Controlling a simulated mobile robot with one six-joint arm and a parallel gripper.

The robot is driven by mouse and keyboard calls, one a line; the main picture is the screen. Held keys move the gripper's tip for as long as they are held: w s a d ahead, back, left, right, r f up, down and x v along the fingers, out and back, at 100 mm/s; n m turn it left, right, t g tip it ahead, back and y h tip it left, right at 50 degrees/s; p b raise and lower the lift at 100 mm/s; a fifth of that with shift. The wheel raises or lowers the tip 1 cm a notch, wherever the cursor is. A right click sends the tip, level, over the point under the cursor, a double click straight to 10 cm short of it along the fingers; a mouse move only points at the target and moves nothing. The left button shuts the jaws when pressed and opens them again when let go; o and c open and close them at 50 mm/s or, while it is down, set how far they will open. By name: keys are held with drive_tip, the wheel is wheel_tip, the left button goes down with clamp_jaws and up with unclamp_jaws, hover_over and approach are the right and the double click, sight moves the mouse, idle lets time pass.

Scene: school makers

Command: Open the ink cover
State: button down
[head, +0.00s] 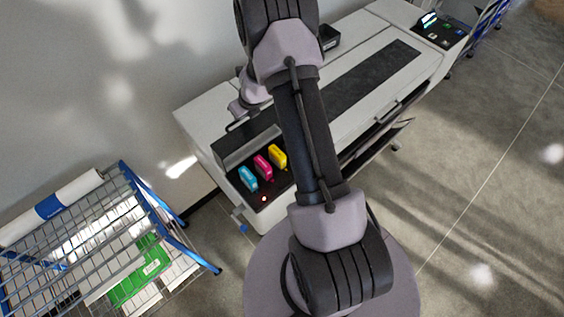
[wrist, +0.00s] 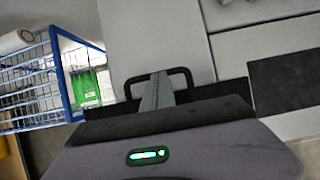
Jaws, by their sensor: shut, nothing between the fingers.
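The wide white printer (head: 365,85) has an ink bay at its left end. Cyan (head: 248,178), magenta (head: 263,167) and yellow (head: 278,156) cartridges stand exposed in it. A pale panel that looks like the ink cover (head: 205,115) is behind the bay; it also shows in the wrist view (wrist: 155,35). Its exact tilt is hard to tell. My gripper (head: 232,125) is shut and empty, over or close to this panel; it shows in the wrist view too (wrist: 158,78). I cannot tell whether it touches. The cartridges are not visible in the wrist view.
A blue-framed wire cart (head: 125,215) with a white roll (head: 75,200) and a green pack (head: 140,270) stands left of the printer. A wall is behind. A control panel (head: 440,30) is at the printer's far right. The floor (head: 480,200) at right is clear.

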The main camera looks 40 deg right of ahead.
drive_tip(key=shift+w+f, duration=0.3)
drive_tip(key=shift+w, duration=0.35)
